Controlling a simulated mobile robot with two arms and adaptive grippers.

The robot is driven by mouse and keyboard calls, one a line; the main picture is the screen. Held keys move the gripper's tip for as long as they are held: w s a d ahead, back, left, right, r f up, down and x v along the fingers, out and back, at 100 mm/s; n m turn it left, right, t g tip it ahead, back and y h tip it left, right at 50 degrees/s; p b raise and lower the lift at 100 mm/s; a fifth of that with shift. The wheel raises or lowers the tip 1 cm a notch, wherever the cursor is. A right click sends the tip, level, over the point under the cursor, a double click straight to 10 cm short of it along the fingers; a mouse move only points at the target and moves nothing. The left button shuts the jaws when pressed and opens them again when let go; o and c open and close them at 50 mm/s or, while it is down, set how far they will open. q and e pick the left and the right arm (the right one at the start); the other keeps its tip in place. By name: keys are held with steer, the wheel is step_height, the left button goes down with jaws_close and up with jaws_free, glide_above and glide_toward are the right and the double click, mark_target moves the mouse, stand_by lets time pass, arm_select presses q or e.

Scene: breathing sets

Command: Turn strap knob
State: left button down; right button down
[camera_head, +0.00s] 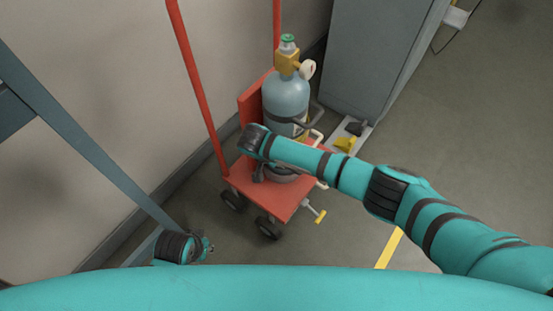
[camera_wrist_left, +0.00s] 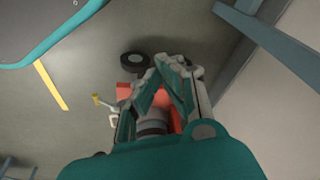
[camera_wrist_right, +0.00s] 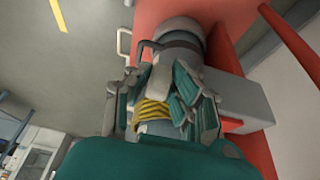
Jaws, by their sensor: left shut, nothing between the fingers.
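A blue-grey gas cylinder (camera_head: 286,98) with a green-topped yellow valve stands on a red cart (camera_head: 284,203). A dark strap (camera_head: 289,122) runs across the cylinder. In the right wrist view a pale grey block, perhaps the strap knob (camera_wrist_right: 158,80), sits in front of the cylinder, between the fingers of my right gripper (camera_wrist_right: 160,92). Its fingers are apart; whether they press on the block is unclear. In the head view my right forearm hides the lower cylinder and most of that gripper. My left gripper (camera_wrist_left: 168,63) is shut and empty, low at the left, apart from the cart.
A yellow-ended handle (camera_head: 320,216) sticks out at the cart's front right. The wall (camera_head: 120,130) is close behind and left of the cart, and a grey cabinet (camera_head: 372,55) stands behind it. The floor (camera_head: 470,140) at the right is clear.

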steer(key=shift+r, duration=0.1)
steer(key=p, duration=0.1)
steer(key=r+p, duration=0.1)
steer(key=p, duration=0.1)
steer(key=shift+w+a+g+y, duration=0.2)
steer(key=shift+w+g+y, duration=0.1)
steer(key=shift+w+y, duration=0.1)
steer(key=shift+d+f+g+y+p, duration=0.1)
steer(key=shift+d+g+y+p, duration=0.1)
steer(key=shift+g+y+p, duration=0.65)
steer(key=shift+w+f+g, duration=0.1)
steer(key=shift+g, duration=0.35)
steer(key=shift+d+f+g+y, duration=0.1)
steer(key=shift+d+g+y, duration=0.05)
steer(key=shift+g+y, duration=0.4)
arm_select(q)
steer(key=s+f, duration=0.5)
steer(key=f, duration=0.7)
steer(key=shift+s+a+f+g, duration=0.35)
steer(key=shift+s+g, duration=0.05)
arm_select(e)
steer(key=shift+g, duration=0.25)
steer(key=c, duration=1.5)
jaws_free()
